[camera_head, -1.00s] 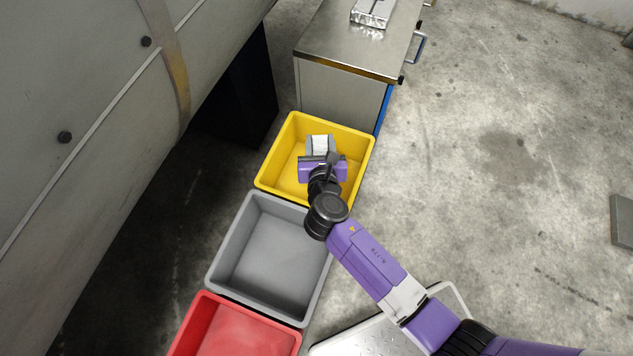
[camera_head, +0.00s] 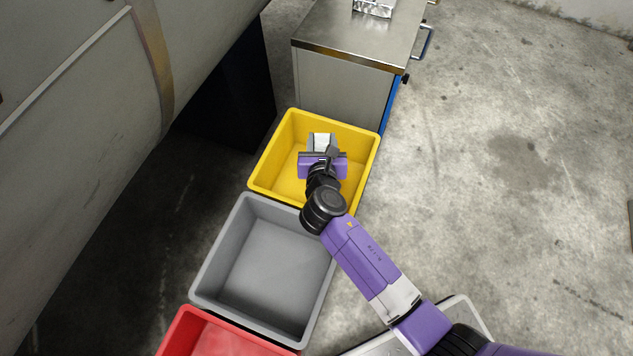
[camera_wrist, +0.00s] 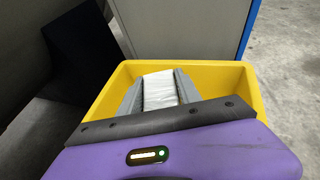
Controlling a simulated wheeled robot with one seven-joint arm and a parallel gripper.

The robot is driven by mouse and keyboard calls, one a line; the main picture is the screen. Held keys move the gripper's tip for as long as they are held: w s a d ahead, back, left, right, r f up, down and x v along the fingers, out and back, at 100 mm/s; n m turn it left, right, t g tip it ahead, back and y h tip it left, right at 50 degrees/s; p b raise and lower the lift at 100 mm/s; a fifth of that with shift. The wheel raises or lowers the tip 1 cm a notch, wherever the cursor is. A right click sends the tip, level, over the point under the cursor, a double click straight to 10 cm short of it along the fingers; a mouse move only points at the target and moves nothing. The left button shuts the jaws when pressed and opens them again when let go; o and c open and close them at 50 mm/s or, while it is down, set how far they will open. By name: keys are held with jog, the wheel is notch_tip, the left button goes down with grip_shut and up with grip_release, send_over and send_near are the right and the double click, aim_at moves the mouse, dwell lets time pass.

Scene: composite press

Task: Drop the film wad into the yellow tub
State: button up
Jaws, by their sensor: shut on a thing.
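My gripper (camera_head: 321,141) is over the yellow tub (camera_head: 268,174), within its outline in the head view. It is shut on the film wad (camera_wrist: 160,91), a pale, whitish piece held between the two grey fingers in the wrist view. The wad also shows as a small white patch in the head view (camera_head: 321,142). The yellow tub's rim (camera_wrist: 247,92) surrounds the fingers in the wrist view. How far the wad is above the tub's floor I cannot tell. My gripper body hides part of the tub's inside.
A grey tub (camera_head: 268,262) stands directly in front of the yellow one, and a red tub (camera_head: 215,338) is in front of that. A metal-topped cabinet (camera_head: 345,85) stands behind the yellow tub. A large grey machine (camera_head: 80,120) is on the left. Open concrete floor lies right.

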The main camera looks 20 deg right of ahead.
jog(key=shift+f+b, duration=1.2)
jog(key=shift+f, duration=0.2)
jog(key=shift+r, duration=0.1)
jog(key=o, duration=1.4)
jog(key=shift+s, duration=0.1)
jog(key=p+v, duration=0.3)
jog(key=v, duration=0.4)
jog(key=shift+s+a+r, duration=0.1)
jog(key=shift+s+a, duration=0.1)
jog(key=shift+s, duration=0.05)
